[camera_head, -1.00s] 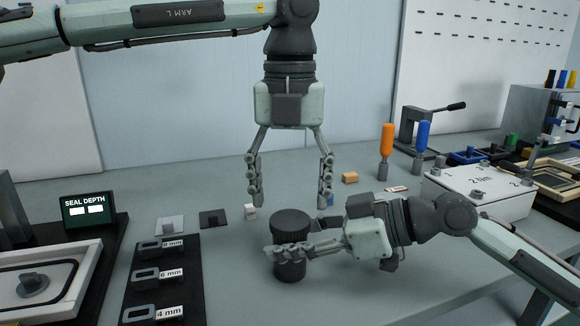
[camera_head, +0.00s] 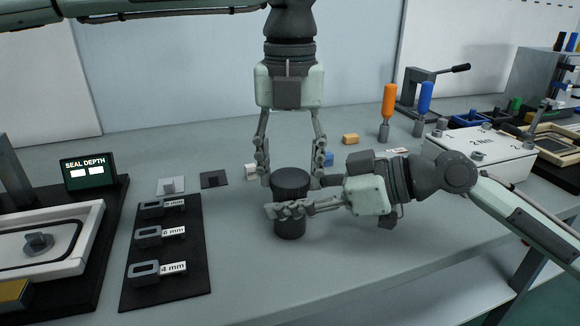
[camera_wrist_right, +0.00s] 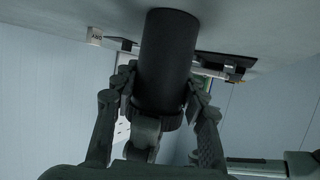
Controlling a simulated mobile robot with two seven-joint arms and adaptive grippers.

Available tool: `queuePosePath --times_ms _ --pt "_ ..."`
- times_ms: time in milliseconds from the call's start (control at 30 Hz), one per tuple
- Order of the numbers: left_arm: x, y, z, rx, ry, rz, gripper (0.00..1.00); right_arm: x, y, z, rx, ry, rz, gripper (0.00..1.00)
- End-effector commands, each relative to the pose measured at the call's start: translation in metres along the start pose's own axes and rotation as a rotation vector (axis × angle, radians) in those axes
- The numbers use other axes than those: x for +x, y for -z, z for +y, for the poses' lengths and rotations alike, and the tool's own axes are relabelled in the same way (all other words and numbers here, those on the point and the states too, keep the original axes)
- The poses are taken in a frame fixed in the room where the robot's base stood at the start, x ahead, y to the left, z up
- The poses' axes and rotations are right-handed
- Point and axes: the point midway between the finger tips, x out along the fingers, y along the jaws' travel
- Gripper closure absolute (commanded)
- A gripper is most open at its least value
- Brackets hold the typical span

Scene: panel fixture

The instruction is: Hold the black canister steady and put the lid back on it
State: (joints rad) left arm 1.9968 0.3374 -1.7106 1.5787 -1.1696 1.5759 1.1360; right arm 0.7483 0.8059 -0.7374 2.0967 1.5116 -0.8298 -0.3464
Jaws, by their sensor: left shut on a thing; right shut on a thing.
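The black canister (camera_head: 290,225) stands upright on the bench in the head view. It also shows in the right wrist view (camera_wrist_right: 167,55), where it appears upside down. Its ribbed black lid (camera_head: 292,182) sits on top; I cannot tell whether it is fully seated. My right gripper (camera_head: 288,209) comes in from the right and is shut around the canister's body, below the lid. My left gripper (camera_head: 292,178) points straight down, its fingers shut on the lid from both sides. The lid's far side is hidden.
A black board with gauge blocks (camera_head: 165,290) and a seal depth display (camera_head: 88,172) lie to the left. A white box (camera_head: 480,155) stands behind my right arm. The bench in front is clear.

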Motion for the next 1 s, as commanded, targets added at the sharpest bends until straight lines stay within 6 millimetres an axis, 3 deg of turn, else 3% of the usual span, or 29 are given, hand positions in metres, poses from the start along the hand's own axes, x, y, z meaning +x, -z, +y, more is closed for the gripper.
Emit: queuePosePath --times_ms 167,400,500,767,800,967,1000 --pt "0.0002 0.0002 -0.0002 0.063 0.001 0.001 0.83 0.0001 -0.0002 -0.0001 0.000 0.000 0.000 1.00" --pt "0.0007 0.0002 -0.0002 0.466 0.002 0.002 0.83 0.0000 -0.0001 -0.0001 0.000 0.000 0.000 1.00" --pt "0.0006 -0.0002 0.0001 0.552 0.000 0.000 0.83 0.0000 -0.0001 -0.0001 0.000 0.000 0.000 1.00" --pt "0.0003 -0.0003 0.0002 0.567 -0.001 -0.001 0.83 0.0000 -0.0002 -0.0001 0.000 0.000 0.000 1.00" --pt "0.0003 -0.0003 0.0003 0.567 -0.001 -0.001 0.48 0.0000 -0.0002 -0.0001 0.000 0.000 0.000 1.00" --pt "0.0002 -0.0003 0.0002 0.566 -0.001 0.000 0.28 0.0000 -0.0002 -0.0001 0.000 0.000 0.000 1.00" --pt "0.0002 -0.0003 0.0002 0.566 -0.001 0.000 0.28 0.0000 -0.0002 -0.0001 0.000 0.000 0.000 1.00"
